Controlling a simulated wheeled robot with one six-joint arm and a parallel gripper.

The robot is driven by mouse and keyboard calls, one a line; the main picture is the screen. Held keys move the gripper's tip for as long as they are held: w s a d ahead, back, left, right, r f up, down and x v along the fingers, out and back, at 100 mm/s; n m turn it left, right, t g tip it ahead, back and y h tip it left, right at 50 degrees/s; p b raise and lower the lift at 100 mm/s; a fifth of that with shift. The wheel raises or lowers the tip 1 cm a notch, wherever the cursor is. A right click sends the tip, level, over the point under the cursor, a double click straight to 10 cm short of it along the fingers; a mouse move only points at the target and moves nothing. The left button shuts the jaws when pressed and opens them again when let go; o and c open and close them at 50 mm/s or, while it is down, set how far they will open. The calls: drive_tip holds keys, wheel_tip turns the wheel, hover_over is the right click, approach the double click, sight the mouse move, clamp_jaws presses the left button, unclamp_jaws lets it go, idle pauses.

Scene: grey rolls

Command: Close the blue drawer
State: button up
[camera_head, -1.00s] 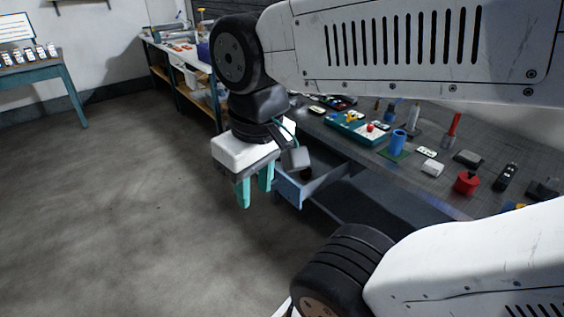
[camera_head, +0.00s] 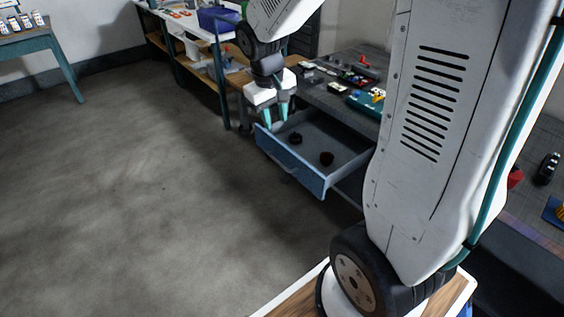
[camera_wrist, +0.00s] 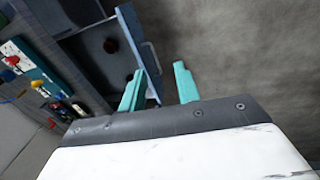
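The blue drawer (camera_head: 290,162) stands open under the workbench, its front panel facing the floor at left, with a handle on it. Two small dark round things (camera_head: 326,158) lie inside. My gripper (camera_head: 276,120) is open and empty, over the far end of the drawer. In the wrist view the drawer front (camera_wrist: 138,45) runs up between my two teal fingers (camera_wrist: 158,82): one finger is on the inner side, the other on the outer side. I cannot tell whether either finger touches the panel.
The workbench top (camera_head: 325,98) above the drawer holds a teal tray (camera_head: 368,104) and small items. A shelf bench (camera_head: 180,50) with a blue bin (camera_head: 218,18) stands behind. The grey floor (camera_head: 130,190) at left is clear.

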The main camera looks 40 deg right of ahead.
approach(283, 166)
drive_tip(key=shift+n+g, duration=0.3)
drive_tip(key=f, duration=0.2)
drive_tip(key=d+f, duration=0.1)
drive_tip(key=f, duration=0.4)
drive_tip(key=shift+w+d+f, duration=0.2)
drive_tip(key=shift+w+f, duration=0.1)
drive_tip(key=shift+w, duration=0.05)
clamp_jaws()
